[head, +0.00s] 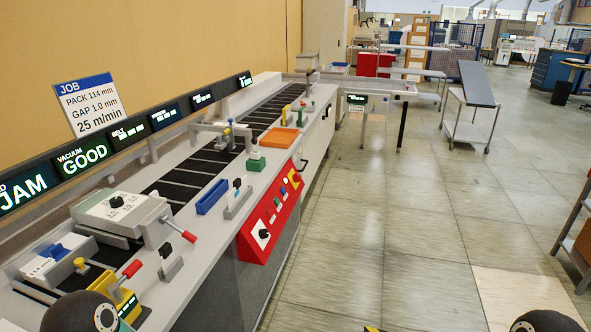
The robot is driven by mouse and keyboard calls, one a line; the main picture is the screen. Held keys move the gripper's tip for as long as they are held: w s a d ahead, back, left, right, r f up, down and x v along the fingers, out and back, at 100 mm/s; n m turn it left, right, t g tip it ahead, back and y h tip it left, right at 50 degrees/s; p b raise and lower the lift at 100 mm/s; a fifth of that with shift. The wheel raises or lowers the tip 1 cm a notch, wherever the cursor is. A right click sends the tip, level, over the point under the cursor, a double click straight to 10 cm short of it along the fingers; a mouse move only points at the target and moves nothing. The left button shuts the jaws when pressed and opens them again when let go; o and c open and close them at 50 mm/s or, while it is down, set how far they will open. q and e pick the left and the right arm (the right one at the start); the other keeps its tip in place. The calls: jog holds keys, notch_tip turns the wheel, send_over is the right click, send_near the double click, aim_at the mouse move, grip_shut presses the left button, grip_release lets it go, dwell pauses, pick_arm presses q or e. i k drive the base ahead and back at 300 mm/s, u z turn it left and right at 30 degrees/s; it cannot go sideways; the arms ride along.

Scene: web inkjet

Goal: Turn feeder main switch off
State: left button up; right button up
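A red sloped control panel (270,215) is fixed to the front side of the feeder machine. At its near end is a black rotary knob on a white plate (264,234). Neither gripper shows; only dark rounded parts of my arms appear at the bottom left and bottom right.
Above the belt (175,185), displays (85,157) read JAM and GOOD. A blue tray (212,197), an orange tray (280,138) and red-handled levers (131,269) sit along the machine. The floor (390,230) right of the panel is clear. A cart (470,130) stands farther back.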

aim_at(296, 177)
jog(key=u, duration=0.3)
jog(key=i, duration=0.6)
jog(key=z, duration=2.2)
jog(key=i, duration=2.05)
jog(key=u, duration=2.9)
